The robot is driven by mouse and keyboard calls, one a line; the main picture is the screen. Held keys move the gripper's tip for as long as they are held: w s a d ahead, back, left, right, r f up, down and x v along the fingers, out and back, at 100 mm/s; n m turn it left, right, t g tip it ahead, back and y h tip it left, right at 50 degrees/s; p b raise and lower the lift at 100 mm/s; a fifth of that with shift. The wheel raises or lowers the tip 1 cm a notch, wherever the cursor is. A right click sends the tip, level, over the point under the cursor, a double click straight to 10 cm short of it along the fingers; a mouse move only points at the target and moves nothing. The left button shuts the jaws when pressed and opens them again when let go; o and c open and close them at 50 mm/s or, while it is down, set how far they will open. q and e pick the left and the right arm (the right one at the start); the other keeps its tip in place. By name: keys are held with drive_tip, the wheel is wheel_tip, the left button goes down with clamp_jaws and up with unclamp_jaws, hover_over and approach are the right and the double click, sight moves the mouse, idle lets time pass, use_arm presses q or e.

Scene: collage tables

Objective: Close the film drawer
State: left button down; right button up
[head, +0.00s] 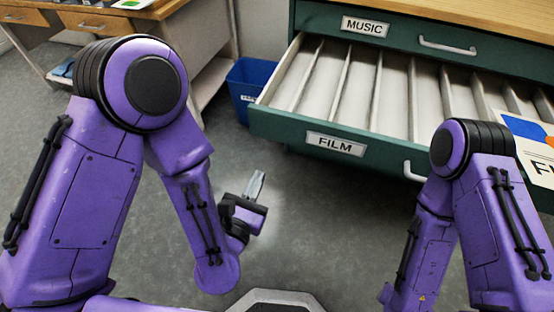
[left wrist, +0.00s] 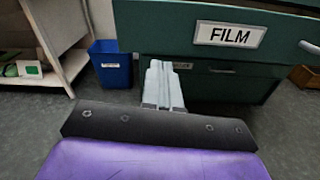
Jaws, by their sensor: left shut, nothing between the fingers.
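The green film drawer (head: 283,132) stands pulled out of its cabinet in the head view. Its white inside with several dividers shows, and a FILM label is on its front. A metal handle (head: 413,172) sits right of the label, partly behind my right arm. The drawer front also shows in the left wrist view (left wrist: 180,35). My left gripper (head: 258,178) is shut and empty, in front of and below the drawer's left part, apart from it. In the left wrist view its fingers (left wrist: 161,80) point toward the cabinet below the label. My right gripper is out of view.
The MUSIC drawer (head: 395,35) above is shut. A blue bin (head: 245,85) stands on the floor left of the cabinet, beside a wooden desk (head: 190,85). A printed sheet (head: 530,140) lies at the drawer's right end. The grey floor in front is clear.

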use_arm(q)
drive_tip(key=n, duration=0.1)
approach(282, 128)
drive_tip(key=x, duration=0.7)
drive_tip(key=shift+f+p, duration=0.1)
drive_tip(key=shift+p, duration=0.2)
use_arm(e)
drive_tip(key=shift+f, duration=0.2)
